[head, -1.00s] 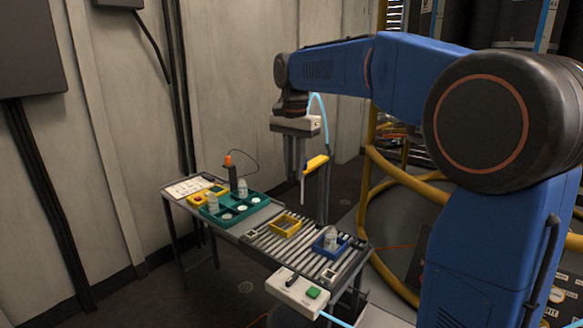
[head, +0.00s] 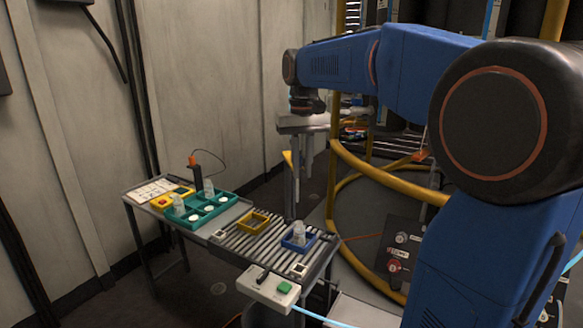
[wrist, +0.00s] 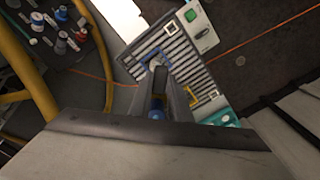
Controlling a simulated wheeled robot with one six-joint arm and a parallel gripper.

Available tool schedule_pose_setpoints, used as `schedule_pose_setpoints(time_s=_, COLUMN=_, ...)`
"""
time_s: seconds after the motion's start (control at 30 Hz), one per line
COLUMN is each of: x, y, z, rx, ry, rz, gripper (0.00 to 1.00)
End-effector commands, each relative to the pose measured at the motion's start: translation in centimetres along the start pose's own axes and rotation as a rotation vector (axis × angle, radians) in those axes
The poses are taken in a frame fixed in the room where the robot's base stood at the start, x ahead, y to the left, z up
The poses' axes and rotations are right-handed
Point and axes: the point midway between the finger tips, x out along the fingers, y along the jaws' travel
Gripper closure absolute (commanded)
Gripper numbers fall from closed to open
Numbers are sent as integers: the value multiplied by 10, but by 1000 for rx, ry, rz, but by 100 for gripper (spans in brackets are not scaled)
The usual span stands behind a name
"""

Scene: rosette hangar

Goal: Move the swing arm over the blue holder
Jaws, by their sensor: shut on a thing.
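My gripper (head: 298,182) points down and is shut on the swing arm; the exact grip is hard to make out. The blue holder (head: 309,243) sits at the right end of the rollers with a pale bottle (head: 299,231) in it. In the head view my gripper is above the holder in line with it. In the wrist view the blue holder (wrist: 157,52) shows just beyond my gripper's fingertips (wrist: 160,70).
A yellow tray (head: 253,222) sits on the rollers to the left. A teal tray (head: 222,211) with bottles stands farther left. A control box (head: 268,289) with a green button is at the table's front. Curved yellow rails (head: 350,158) stand at the right.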

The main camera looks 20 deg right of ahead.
Motion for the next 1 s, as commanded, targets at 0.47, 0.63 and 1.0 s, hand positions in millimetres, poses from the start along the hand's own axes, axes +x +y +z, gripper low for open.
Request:
schedule_pose_setpoints(time_s=0.47, x=0, y=11, z=-1, rx=-63, ry=1, rz=0, gripper=100)
schedule_pose_setpoints(time_s=0.63, x=0, y=10, z=-1, rx=-62, ry=1, rz=0, gripper=100)
schedule_pose_setpoints(time_s=1.0, x=0, y=10, z=-1, rx=-62, ry=0, rz=0, gripper=64)
